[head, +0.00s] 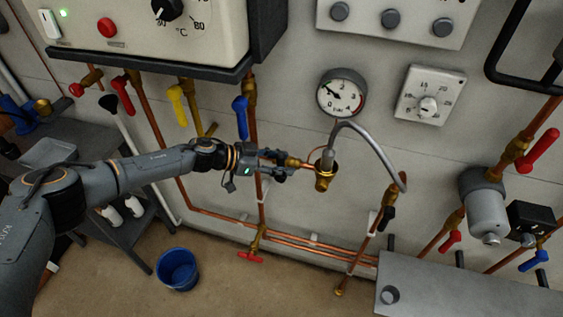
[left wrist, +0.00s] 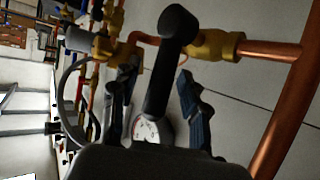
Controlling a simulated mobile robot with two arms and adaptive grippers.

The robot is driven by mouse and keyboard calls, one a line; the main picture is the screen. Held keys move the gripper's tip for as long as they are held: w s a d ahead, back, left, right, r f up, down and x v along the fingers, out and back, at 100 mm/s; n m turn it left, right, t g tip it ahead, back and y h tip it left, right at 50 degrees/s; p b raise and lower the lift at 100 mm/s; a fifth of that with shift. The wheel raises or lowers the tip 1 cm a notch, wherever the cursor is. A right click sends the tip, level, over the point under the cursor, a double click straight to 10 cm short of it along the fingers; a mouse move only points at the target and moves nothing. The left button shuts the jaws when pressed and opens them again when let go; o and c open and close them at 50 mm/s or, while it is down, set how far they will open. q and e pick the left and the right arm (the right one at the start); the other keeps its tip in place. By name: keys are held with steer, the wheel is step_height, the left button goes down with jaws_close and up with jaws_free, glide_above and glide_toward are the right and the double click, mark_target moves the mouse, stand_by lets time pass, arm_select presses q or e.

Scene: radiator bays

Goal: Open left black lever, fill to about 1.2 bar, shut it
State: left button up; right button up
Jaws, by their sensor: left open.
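The left black lever (left wrist: 170,70) stands large in the left wrist view, on a brass valve (left wrist: 215,46) in a copper pipe. It appears to lie crosswise to the pipe. My left gripper (head: 284,166) is open, with one finger on each side of the lever; I cannot tell whether they touch it. In the head view the gripper hides most of this lever. The round pressure gauge (head: 341,93) hangs just above right; its needle points up-left, near the low end, exact value unclear. The gauge also shows partly in the wrist view (left wrist: 150,131). My right gripper is not in view.
A grey hose (head: 373,143) arches to a second black lever (head: 387,216) at lower right. A blue lever (head: 240,118) and a yellow lever (head: 178,105) hang left, under the boiler (head: 215,30). A blue bucket (head: 177,269) stands on the floor. A grey bench (head: 460,290) is at lower right.

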arm_select(q)
steer(key=v, duration=1.2)
